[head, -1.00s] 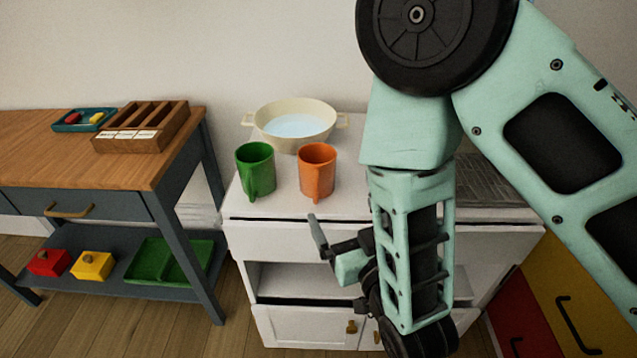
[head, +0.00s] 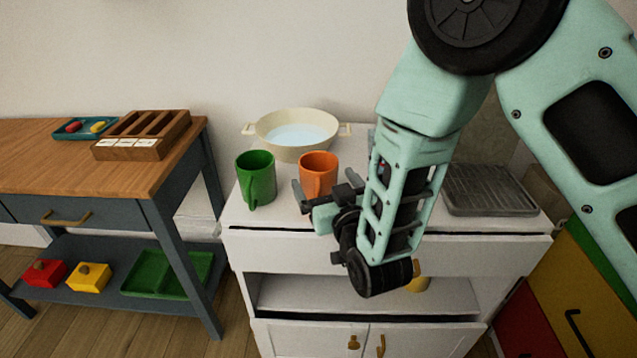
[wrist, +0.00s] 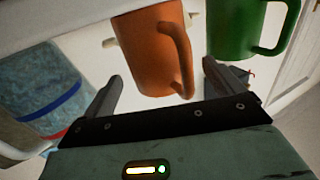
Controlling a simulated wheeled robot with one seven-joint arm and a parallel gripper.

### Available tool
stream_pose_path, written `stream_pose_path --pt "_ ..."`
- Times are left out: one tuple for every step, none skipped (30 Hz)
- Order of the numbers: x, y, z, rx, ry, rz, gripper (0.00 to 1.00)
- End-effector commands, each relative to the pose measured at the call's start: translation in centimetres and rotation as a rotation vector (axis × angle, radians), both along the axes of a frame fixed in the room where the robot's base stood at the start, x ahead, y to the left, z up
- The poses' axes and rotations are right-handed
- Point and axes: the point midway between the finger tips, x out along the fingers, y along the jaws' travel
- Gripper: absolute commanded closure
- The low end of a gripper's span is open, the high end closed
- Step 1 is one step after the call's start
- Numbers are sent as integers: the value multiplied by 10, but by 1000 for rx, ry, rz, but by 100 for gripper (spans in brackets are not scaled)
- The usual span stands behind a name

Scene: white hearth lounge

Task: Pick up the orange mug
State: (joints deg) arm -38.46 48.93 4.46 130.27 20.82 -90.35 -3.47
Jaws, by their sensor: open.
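The orange mug (head: 318,170) stands upright on the white cabinet top (head: 283,212), right of the green mug (head: 256,178). My gripper (head: 330,190) is open and empty at the mug's near side, its fingers partly covering the mug's lower part in the head view. In the wrist view the orange mug (wrist: 148,52) lies just beyond my open gripper (wrist: 165,90), with its handle toward the right finger. The green mug (wrist: 235,22) shows at the upper right there. I cannot tell whether a finger touches the orange mug.
A cream basin (head: 297,130) with pale blue contents stands behind the mugs. A grey ribbed rack (head: 488,190) lies on the cabinet's right. A wooden table (head: 60,165) to the left holds a slotted box (head: 145,137) and a teal tray (head: 86,128).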

Motion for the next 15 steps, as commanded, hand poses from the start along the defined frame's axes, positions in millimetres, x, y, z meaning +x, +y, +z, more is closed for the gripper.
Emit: stream_pose_path --pt "8 1 1 1 -2 -2 6" --pt "12 3 1 1 -2 -1 6" --pt "16 5 1 1 -3 -1 6" --pt "19 6 1 1 -2 -1 6" --pt "21 7 0 0 -1 0 6" --pt "23 7 0 0 -1 0 6" --pt "24 8 0 0 -1 0 6" --pt "24 8 0 0 0 0 6" --pt "24 8 0 0 0 0 6" --pt "24 8 0 0 0 0 6" --pt "24 8 0 0 0 0 6" --pt "24 8 0 0 0 0 6" --pt "24 8 0 0 0 0 6" --pt "24 8 0 0 0 0 9" --pt "24 8 0 0 0 0 20"
